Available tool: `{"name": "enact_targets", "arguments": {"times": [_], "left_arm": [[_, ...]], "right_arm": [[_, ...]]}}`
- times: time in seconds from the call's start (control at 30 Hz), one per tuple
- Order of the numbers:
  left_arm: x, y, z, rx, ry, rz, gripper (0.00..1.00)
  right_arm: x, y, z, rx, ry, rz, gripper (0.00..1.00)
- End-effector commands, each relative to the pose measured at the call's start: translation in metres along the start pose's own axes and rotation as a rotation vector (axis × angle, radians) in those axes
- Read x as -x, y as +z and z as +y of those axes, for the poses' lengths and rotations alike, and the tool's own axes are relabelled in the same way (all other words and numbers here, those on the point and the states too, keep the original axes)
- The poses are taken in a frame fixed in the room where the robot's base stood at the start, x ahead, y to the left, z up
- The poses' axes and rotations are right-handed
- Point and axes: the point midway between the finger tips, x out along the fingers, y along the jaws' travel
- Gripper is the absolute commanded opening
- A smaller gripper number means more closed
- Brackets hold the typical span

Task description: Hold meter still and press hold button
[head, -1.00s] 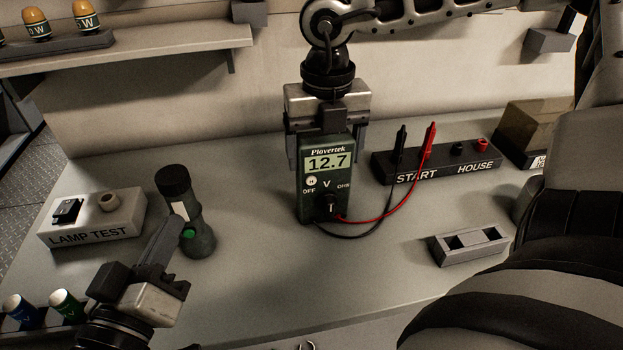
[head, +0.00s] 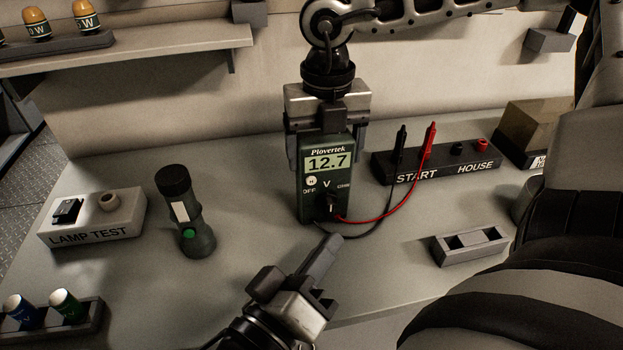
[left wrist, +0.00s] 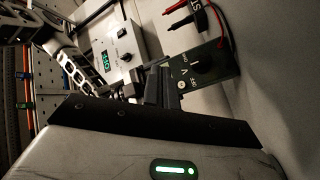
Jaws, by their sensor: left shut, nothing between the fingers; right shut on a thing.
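The green Plovertek meter (head: 324,205) stands upright on the bench, its display reading 12.7. Its round white hold button (head: 311,181) is under the display on the left, above a dark dial. My right gripper (head: 327,140) comes from above and is shut on the meter's upper part. My left gripper (head: 331,245) is shut and empty, in front of and below the meter, its fingertips apart from it. In the left wrist view the meter (left wrist: 212,78) lies sideways in the picture with its hold button (left wrist: 181,85) showing beside the shut fingers.
Black and red leads run from the meter to the START/HOUSE terminal block (head: 435,165). A flashlight (head: 186,215) and the lamp test box (head: 92,218) stand at left. A grey slotted holder (head: 470,246) sits at right. The bench between flashlight and meter is clear.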

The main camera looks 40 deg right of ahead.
Motion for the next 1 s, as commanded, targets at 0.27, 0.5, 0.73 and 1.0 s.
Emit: {"name": "enact_targets", "arguments": {"times": [0.27, 0.5, 0.73, 1.0], "left_arm": [[-0.018, -0.014, -0.013, -0.004, 0.000, 0.001, 0.00], [-0.042, -0.031, -0.030, -0.005, -0.001, 0.000, 0.00], [-0.057, -0.042, -0.041, -0.002, -0.001, 0.000, 0.00], [-0.061, -0.045, -0.044, 0.000, 0.001, 0.001, 0.00]], "right_arm": [[0.001, 0.000, 0.000, 0.000, 0.001, -0.002, 0.46], [0.001, 0.000, 0.000, 0.000, 0.001, -0.002, 0.46], [0.001, 0.000, 0.000, 0.000, 0.001, -0.002, 0.46], [0.001, 0.000, 0.000, 0.000, 0.001, -0.002, 0.46]]}}
